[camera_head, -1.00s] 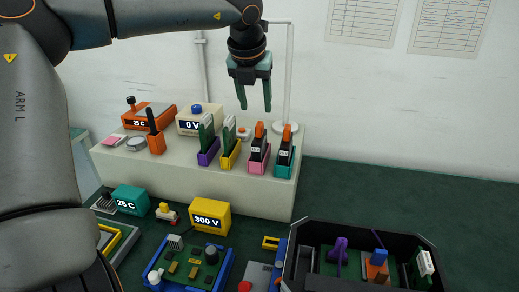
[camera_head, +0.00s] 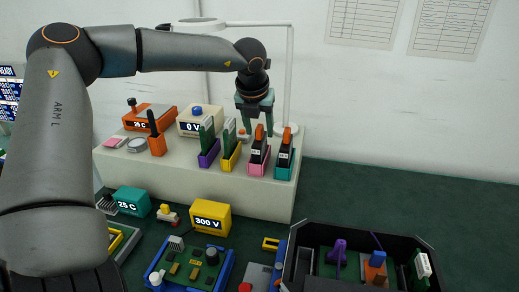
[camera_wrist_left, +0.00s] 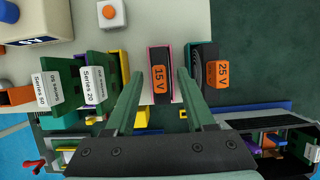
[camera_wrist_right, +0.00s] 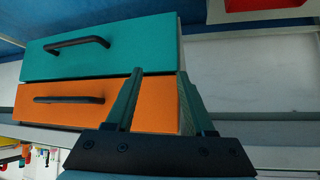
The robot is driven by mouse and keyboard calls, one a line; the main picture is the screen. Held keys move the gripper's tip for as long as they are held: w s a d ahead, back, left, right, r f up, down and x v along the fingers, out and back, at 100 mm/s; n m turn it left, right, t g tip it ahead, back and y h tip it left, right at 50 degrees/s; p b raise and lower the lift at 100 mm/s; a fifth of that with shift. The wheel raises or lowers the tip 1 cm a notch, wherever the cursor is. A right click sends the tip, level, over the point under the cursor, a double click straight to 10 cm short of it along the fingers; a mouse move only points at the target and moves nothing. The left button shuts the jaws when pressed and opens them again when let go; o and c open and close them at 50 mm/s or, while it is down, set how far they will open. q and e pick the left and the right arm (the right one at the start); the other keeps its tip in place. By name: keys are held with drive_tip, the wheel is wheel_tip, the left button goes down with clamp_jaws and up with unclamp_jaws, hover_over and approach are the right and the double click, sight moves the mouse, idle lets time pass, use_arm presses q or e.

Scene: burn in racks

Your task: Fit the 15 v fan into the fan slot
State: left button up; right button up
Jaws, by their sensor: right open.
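The 15 V fan (camera_head: 258,143), dark with an orange top, stands upright in a pink holder (camera_head: 257,168) on the pale raised bench. Its orange 15 V label (camera_wrist_left: 159,79) faces the left wrist view. My left gripper (camera_head: 257,128) is above the fan, pointing down and open. In the left wrist view its two fingers (camera_wrist_left: 158,95) stand apart on either side of the fan, with no clear contact. My right gripper (camera_wrist_right: 155,95) is open and empty in front of drawers. I cannot tell which opening is the fan slot.
The 25 V fan (camera_head: 285,147) stands close by in a teal holder. Green cards in yellow (camera_head: 231,161) and purple (camera_head: 208,158) holders are on the other side. A black crate (camera_head: 296,240) and a blue-framed circuit board (camera_head: 160,262) are in front. Teal (camera_wrist_right: 130,52) and orange (camera_wrist_right: 90,112) drawers face my right gripper.

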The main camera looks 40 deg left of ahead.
use_arm(q)
clamp_jaws()
idle(1.2)
